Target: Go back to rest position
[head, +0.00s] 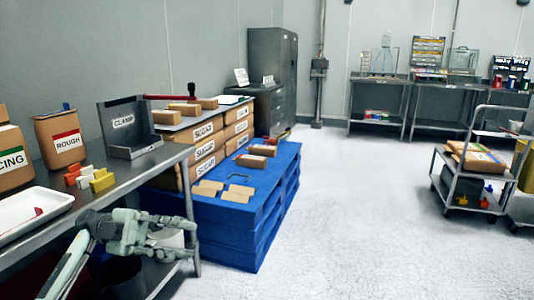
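My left gripper (188,239) is at the lower left, beside the front edge of the steel workbench (95,187) and below its top. It points right. Its two fingers are apart, with nothing seen between them but a pale container behind. My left arm comes in from the bottom left corner. My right gripper and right arm are out of view.
A blue pallet stack (228,225) with cartons stands beyond. A cart (466,187) is at right. The pale floor (355,220) between is clear.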

